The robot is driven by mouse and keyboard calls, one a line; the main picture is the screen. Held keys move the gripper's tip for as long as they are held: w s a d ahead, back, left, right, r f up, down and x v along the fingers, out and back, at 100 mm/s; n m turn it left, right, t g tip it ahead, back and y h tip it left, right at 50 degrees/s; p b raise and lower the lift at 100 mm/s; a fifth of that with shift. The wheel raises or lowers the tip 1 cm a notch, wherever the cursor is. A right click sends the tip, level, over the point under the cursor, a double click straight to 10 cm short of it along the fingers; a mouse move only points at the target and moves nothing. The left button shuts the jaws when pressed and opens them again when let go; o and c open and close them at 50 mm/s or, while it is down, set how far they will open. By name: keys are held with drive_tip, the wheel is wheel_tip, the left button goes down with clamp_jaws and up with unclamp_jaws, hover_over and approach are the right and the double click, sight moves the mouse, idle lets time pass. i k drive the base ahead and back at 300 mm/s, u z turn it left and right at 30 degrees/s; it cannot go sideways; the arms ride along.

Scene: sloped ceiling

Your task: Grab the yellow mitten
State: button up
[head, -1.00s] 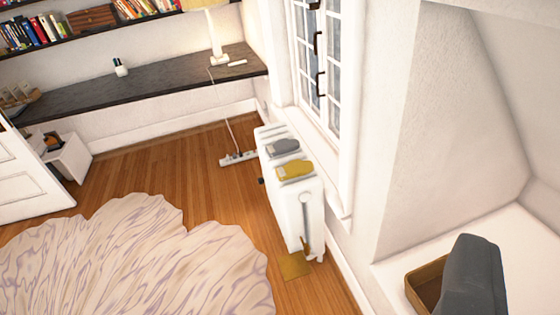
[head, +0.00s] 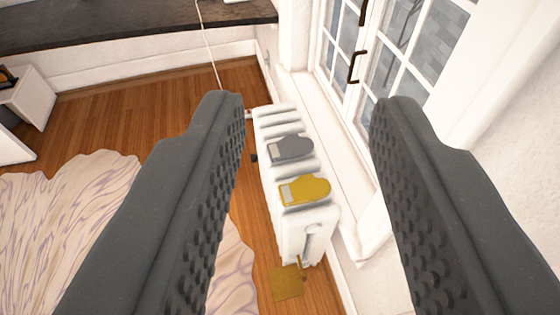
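The yellow mitten (head: 309,190) lies flat on top of the white radiator (head: 283,222), near its front end. It has a pale patch at its left end. A grey mitten (head: 292,148) lies behind it on the same radiator, apart from it. My gripper (head: 306,105) is wide open and empty. Its two dark fingers stand left and right of the radiator in the picture, with the yellow mitten between them in view. The mitten looks farther off than the fingers, and neither finger appears to touch it.
A window (head: 388,60) with its sill and white wall stands close on the right of the radiator. A yellow-brown flat piece (head: 286,283) lies on the floor at the radiator's front. A pale rug (head: 60,230) covers the floor at left. A dark counter (head: 110,22) runs along the back.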

sight(307, 188)
drive_tip(key=i, duration=1)
drive_tip(key=z, duration=0.15)
